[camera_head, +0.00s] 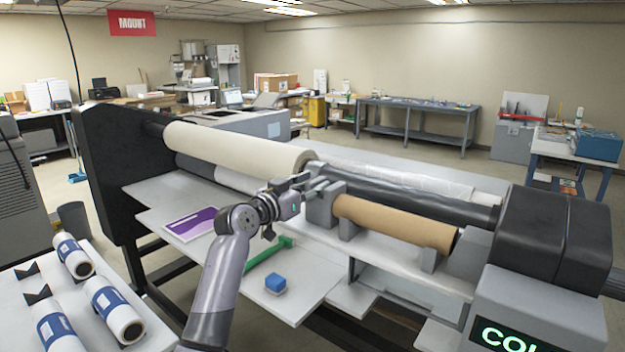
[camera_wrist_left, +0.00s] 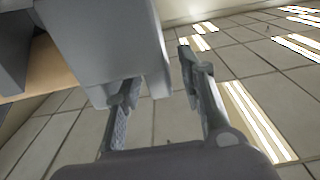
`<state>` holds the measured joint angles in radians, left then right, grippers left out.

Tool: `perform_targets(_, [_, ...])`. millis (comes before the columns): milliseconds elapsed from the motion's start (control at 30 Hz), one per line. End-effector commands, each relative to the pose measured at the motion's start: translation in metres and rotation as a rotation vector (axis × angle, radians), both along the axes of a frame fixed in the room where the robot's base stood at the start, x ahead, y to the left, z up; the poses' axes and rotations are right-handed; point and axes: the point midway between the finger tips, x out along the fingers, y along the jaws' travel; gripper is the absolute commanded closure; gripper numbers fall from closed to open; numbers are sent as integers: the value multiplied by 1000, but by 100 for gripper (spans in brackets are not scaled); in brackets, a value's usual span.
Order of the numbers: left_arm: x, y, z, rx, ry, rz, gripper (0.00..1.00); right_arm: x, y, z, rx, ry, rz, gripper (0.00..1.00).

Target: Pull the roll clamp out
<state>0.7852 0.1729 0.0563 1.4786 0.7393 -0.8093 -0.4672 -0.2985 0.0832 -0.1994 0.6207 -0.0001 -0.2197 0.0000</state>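The roll clamp appears to be the grey block (camera_head: 322,206) at the left end of a brown cardboard roll (camera_head: 395,221) on the laminator. In the left wrist view a grey block (camera_wrist_left: 105,45) fills the upper left, with the brown roll (camera_wrist_left: 38,72) behind it. My left gripper (camera_head: 312,187) is at the block's upper left side. My right gripper is out of view.
A large cream roll (camera_head: 240,147) and a black roller (camera_head: 400,193) lie behind the gripper. Wrapped white rolls (camera_head: 115,310) lie on a table at lower left.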

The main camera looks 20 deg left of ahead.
Motion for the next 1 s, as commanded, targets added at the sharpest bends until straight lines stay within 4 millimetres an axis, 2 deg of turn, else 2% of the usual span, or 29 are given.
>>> perform_targets(367, [5, -2, 0, 1, -1, 0, 63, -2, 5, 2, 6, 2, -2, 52])
perform_targets(900, [5, -2, 0, 1, 0, 1, 99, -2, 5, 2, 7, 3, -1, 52])
perform_targets(1000, [5, -2, 0, 1, 0, 1, 100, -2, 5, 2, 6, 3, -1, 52])
